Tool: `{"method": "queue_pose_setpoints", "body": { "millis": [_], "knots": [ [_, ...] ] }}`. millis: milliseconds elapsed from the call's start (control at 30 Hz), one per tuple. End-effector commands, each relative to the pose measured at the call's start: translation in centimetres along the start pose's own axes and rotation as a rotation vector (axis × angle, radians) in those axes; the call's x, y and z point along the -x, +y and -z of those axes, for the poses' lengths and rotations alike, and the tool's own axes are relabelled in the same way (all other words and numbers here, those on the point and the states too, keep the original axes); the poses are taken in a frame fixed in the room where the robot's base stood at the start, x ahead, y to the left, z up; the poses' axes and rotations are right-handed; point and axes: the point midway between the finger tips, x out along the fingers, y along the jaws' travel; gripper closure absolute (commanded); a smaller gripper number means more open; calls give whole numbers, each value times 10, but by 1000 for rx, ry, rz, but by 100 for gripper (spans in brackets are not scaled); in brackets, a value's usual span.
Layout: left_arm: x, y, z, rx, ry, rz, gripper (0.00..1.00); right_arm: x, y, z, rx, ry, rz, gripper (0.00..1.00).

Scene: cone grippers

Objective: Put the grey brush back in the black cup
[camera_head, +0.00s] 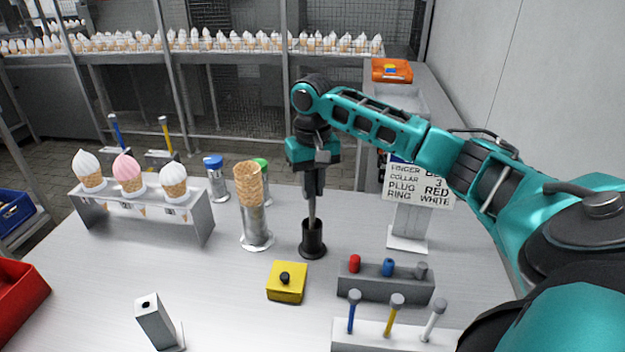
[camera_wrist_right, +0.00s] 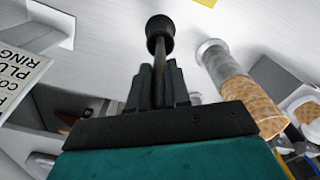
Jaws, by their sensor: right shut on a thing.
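The black cup (camera_head: 313,247) stands upright on the grey table, right of the stack of cones. The grey brush (camera_head: 312,210) is upright, its lower end at the cup's mouth and its top between my right gripper's fingers. My right gripper (camera_head: 313,190) points straight down above the cup, shut on the brush. In the right wrist view the brush (camera_wrist_right: 158,58) runs from the fingers (camera_wrist_right: 158,85) to the black cup (camera_wrist_right: 160,27). The brush's lower tip is hidden by the cup, so its depth inside cannot be told. My left gripper is not in view.
A cone stack (camera_head: 250,185) in a metal holder stands close left of the cup. A yellow block (camera_head: 287,290) and a grey peg block (camera_head: 385,285) are in front. A sign (camera_head: 418,187) stands to the right. An ice cream rack (camera_head: 140,215) is at left.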

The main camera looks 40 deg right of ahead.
Motion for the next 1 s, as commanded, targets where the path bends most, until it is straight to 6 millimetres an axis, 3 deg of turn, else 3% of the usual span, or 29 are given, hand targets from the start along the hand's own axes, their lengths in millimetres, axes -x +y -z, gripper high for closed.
{"method": "queue_pose_setpoints", "body": {
  "millis": [600, 633, 933, 1000],
  "knots": [
    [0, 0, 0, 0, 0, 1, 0, -13, 0, 0, 1, 0, 1, 100],
    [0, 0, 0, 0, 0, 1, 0, -13, 0, 0, 1, 0, 1, 82],
    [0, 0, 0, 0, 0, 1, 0, -13, 0, 0, 0, 0, 0, 53],
    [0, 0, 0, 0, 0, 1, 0, -12, 0, 0, 0, 0, 0, 53]
  ]
}}
